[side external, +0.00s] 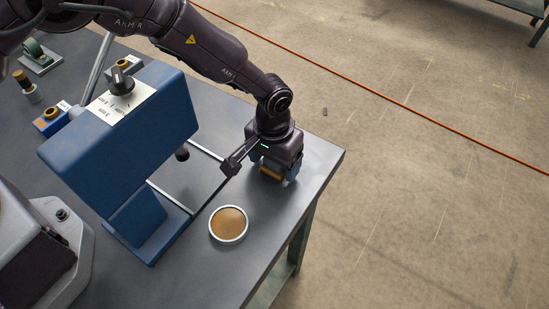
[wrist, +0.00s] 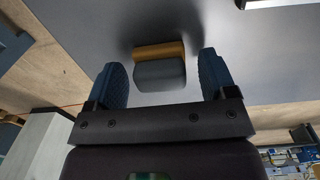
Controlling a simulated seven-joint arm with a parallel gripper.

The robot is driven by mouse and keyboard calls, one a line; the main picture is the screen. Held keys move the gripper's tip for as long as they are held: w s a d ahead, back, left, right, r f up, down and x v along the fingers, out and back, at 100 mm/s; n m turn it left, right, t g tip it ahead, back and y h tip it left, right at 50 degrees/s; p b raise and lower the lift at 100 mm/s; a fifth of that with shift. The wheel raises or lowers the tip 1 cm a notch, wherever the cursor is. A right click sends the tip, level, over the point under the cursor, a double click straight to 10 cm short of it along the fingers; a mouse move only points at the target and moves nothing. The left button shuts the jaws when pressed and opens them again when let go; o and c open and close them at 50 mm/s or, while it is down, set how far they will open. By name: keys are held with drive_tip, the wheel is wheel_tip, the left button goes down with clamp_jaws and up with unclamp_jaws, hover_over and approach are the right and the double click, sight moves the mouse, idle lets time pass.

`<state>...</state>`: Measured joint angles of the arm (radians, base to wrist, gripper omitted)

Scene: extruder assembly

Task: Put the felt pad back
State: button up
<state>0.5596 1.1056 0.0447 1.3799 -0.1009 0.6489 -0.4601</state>
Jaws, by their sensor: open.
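A small block with a grey rounded body and an orange-tan strip, which looks like the felt pad (wrist: 160,74), shows between my fingers in the wrist view. In the side external view an orange-tan part of it (side external: 271,174) shows at my gripper's lower end, near the table's right edge. My gripper (side external: 275,169) points down there. In the wrist view its two blue fingers (wrist: 162,68) are apart, with a visible gap on each side of the block. Whether the block rests on the table is hard to tell.
A round pale-rimmed dish with a brown surface (side external: 228,225) stands in front of my gripper. A blue C-shaped machine (side external: 130,135) with a dial stands left, over a flat plate (side external: 190,178). A white machine (side external: 30,240) is at the lower left. The grey table (side external: 265,240) is bare around the dish.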

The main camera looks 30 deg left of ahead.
wheel_tip(320, 180, up, 12)
drive_tip(key=shift+a, duration=0.15)
drive_tip(key=shift+r, duration=0.1)
idle(0.5)
